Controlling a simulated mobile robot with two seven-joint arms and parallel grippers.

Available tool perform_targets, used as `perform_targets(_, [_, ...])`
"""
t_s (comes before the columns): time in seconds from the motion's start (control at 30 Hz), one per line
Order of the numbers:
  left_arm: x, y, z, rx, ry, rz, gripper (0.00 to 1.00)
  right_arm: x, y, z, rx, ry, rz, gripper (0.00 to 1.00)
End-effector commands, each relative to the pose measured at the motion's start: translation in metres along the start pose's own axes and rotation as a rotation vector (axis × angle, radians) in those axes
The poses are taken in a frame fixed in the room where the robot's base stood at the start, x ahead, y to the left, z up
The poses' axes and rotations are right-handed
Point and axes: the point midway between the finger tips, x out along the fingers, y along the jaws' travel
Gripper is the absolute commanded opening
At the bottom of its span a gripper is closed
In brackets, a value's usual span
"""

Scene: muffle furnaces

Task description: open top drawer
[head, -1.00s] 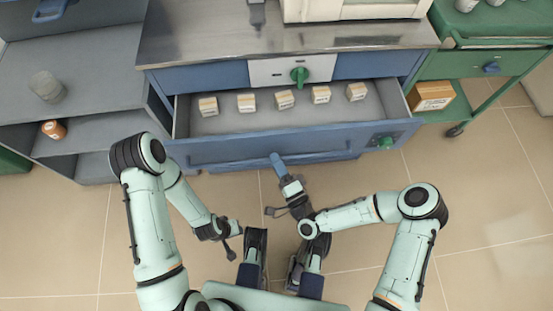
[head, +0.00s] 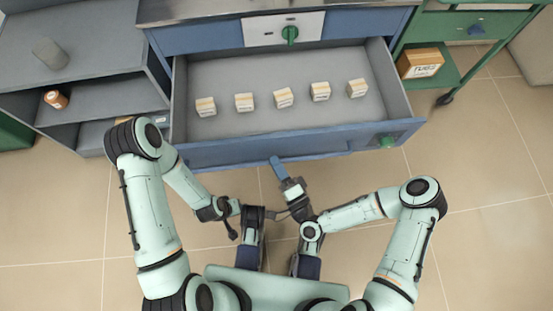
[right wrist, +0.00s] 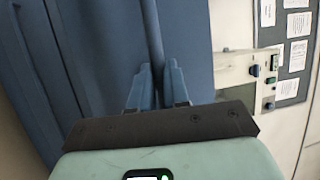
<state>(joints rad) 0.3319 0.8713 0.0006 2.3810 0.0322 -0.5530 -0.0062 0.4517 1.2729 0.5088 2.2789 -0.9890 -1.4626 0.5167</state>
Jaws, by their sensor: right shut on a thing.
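The blue top drawer (head: 240,150) is pulled well out from the metal-topped cabinet (head: 195,39). Its grey inside holds a row of several small tan-and-white boxes (head: 284,98). My right gripper (head: 277,165) is at the middle of the drawer front; in the right wrist view its blue fingers (right wrist: 155,88) are shut on the drawer handle (right wrist: 152,40), a blue bar. My left gripper (head: 233,232) hangs low at the left, apart from the drawer, and its fingers are too small to judge.
A grey shelf unit (head: 85,50) with a grey cup (head: 50,54) and an orange-brown jar (head: 56,99) stands left. A green cart (head: 440,72) with a cardboard box (head: 420,63) stands right. Tiled floor in front is clear on both sides of me.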

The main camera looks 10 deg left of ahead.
Motion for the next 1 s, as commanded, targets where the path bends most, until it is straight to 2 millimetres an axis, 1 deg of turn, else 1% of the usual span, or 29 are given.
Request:
perform_targets(0.3, [0.000,0.000,0.000,0.000,0.001,0.000,0.41,0.000,0.000,-0.001,-0.001,0.003,-0.001,0.00])
perform_targets(0.33, [0.000,0.000,0.000,0.000,0.001,0.000,0.41,0.000,0.000,-0.001,-0.001,0.003,-0.001,0.25])
perform_targets(0.37, [0.000,0.000,0.000,0.000,0.001,0.000,0.41,0.000,0.000,-0.001,-0.001,0.003,-0.001,0.35])
perform_targets(0.4, [0.000,0.000,0.000,0.000,0.001,0.000,0.41,0.000,0.000,-0.001,-0.001,0.002,-0.001,0.41])
perform_targets(0.83, [0.000,0.000,0.000,0.000,0.000,0.000,0.41,-0.002,0.000,0.000,0.000,0.001,0.000,0.41])
perform_targets(0.93, [-0.002,0.001,-0.001,0.001,0.005,0.002,0.41,-0.009,0.000,0.000,0.001,0.001,0.001,0.41])
perform_targets(1.0, [-0.003,0.003,-0.004,0.003,0.012,0.005,0.41,-0.019,0.001,-0.001,0.001,0.003,0.003,0.41])
